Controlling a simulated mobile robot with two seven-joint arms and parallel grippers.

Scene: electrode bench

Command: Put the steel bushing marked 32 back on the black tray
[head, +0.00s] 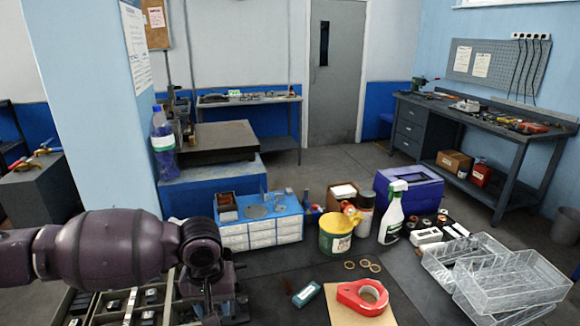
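I cannot pick out a steel bushing marked 32; no marking of that kind is readable at this size. A dark surface at the right, behind the white box, holds several small round parts (426,222); it may be the black tray, but I cannot be sure. My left arm comes in from the left, and its gripper (212,296) hangs at the lower left over a compartmented organiser (160,298). Its fingertips are hard to make out, so I cannot tell whether it is open or holds anything. My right gripper is out of view.
A red tape dispenser (350,295) sits on a brown board. Brass rings (350,265) lie behind it. A yellow-green tub (335,236), a spray bottle (393,215) and a purple case (409,188) stand at the back. Clear plastic trays (512,282) fill the right. A teal block (306,294) lies front centre.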

